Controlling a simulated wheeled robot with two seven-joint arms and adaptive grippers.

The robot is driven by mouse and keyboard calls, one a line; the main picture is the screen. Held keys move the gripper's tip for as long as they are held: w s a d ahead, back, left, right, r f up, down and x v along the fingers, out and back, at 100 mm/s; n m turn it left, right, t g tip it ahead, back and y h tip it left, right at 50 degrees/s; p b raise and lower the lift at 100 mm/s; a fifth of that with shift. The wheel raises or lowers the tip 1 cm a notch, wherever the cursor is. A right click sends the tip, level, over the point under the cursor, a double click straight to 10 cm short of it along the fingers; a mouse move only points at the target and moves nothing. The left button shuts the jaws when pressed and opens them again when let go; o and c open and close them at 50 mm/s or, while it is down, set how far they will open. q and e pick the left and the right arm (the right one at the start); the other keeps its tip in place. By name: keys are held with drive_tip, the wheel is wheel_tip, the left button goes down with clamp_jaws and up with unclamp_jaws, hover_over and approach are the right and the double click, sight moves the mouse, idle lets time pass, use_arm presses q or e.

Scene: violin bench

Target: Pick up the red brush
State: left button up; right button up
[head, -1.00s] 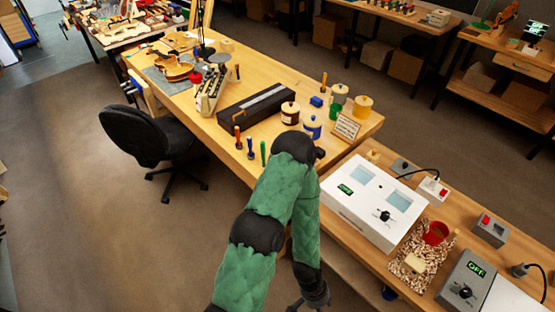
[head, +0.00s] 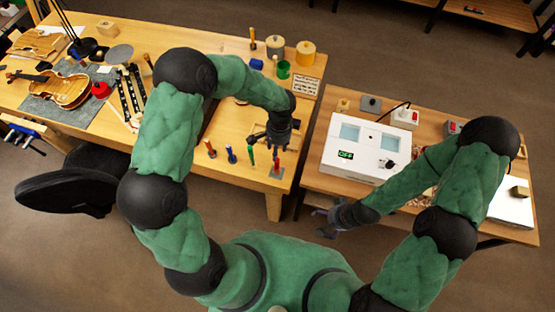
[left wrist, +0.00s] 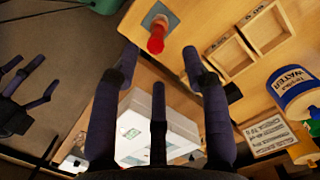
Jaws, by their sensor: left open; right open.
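The red brush (head: 276,168) stands upright on a small grey square base near the right front corner of the long wooden bench. It also shows in the left wrist view (left wrist: 157,38), its red handle ahead of the fingers. My left gripper (head: 272,142) is open and empty, just above the red brush in the head view. In the left wrist view its spread fingers (left wrist: 160,62) have nothing between them. My right gripper (head: 330,222) is open and empty, low in front of the side table.
Green (head: 251,158), blue (head: 231,154) and orange-red (head: 210,149) handled tools stand in a row left of the brush. A white box device (head: 362,150) sits on the right table (head: 320,182). A violin (head: 66,88) lies far left. A gap separates the tables.

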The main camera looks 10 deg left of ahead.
sight(276, 169)
use_arm(q)
drive_tip(key=f, duration=0.7)
drive_tip(key=s+f, duration=0.1)
drive_tip(key=f, duration=0.2)
drive_tip(key=shift+d+f+b, duration=0.1)
drive_tip(key=shift+f+b, duration=0.2)
drive_tip(key=shift+s, duration=0.1)
drive_tip(key=shift+c, duration=0.3)
clamp_jaws()
